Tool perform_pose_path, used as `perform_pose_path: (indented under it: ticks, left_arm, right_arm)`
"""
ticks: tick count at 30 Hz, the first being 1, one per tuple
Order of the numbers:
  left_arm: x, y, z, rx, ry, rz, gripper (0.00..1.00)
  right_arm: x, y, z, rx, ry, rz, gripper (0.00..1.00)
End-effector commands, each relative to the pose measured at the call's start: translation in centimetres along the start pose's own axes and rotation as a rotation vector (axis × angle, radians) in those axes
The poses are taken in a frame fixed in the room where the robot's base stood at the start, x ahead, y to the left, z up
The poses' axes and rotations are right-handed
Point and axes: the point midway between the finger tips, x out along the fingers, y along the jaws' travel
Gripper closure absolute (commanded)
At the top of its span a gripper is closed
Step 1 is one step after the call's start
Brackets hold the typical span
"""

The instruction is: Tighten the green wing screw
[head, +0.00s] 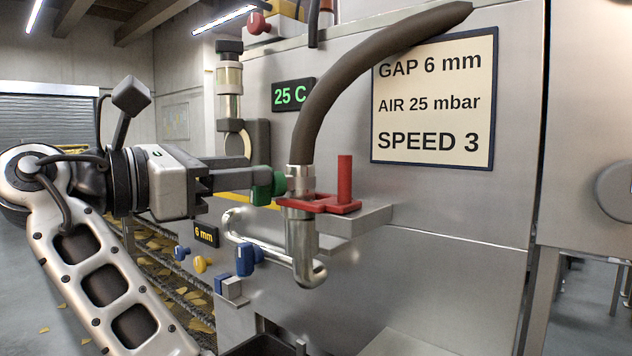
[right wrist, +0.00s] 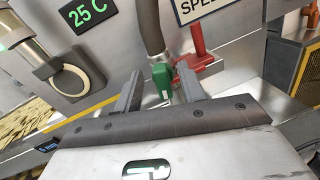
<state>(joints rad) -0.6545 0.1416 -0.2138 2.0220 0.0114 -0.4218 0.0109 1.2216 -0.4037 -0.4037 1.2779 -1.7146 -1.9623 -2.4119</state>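The green wing screw (head: 268,187) sits on the pipe fitting below the dark hose (head: 350,75), beside a red lever (head: 343,185). My right gripper (head: 258,180) reaches in from the left, level with the screw, its fingertips at the screw's left side. In the right wrist view the screw (right wrist: 162,80) stands between the two spread fingers (right wrist: 158,78). A gap shows between it and the left finger; the right finger is close, and I cannot tell whether it touches. The screw's far side is hidden. My left gripper is not in view.
A metal shelf (head: 362,216) lies right of the fitting, and a bent metal pipe (head: 262,245) runs below. Blue (head: 247,260) and yellow (head: 203,264) knobs sit lower left. A sign (head: 435,98) reads gap 6 mm, air 25 mbar, speed 3. A display (head: 291,95) reads 25 C.

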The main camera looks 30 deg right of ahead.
Motion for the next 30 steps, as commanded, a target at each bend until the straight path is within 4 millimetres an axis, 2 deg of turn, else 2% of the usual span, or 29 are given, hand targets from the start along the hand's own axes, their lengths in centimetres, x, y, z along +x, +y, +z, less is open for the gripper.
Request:
perform_pose_path:
  ticks: [1, 9, 18, 19, 21, 23, 30]
  left_arm:
    - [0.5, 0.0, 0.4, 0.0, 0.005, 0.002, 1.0]
    - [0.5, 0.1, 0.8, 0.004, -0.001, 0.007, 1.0]
    - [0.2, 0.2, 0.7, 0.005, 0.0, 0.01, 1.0]
    - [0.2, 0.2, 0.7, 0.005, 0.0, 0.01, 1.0]
    - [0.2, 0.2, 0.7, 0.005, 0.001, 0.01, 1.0]
    - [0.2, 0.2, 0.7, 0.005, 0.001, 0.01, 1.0]
    - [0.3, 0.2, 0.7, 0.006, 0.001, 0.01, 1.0]
  right_arm:
    - [0.4, 0.0, -0.5, 0.003, 0.002, 0.008, 0.6]
    - [2.8, -0.1, -0.1, 0.0, 0.001, 0.014, 0.6]
    - [3.1, -0.1, 0.0, 0.0, 0.001, 0.011, 0.6]
    - [3.1, -0.1, 0.0, 0.0, 0.001, 0.011, 0.66]
    - [3.1, -0.1, 0.0, 0.0, 0.001, 0.011, 0.85]
    - [3.1, -0.1, 0.0, 0.0, 0.001, 0.011, 1.0]
    - [3.1, -0.2, 0.0, 0.008, 0.002, 0.011, 1.0]
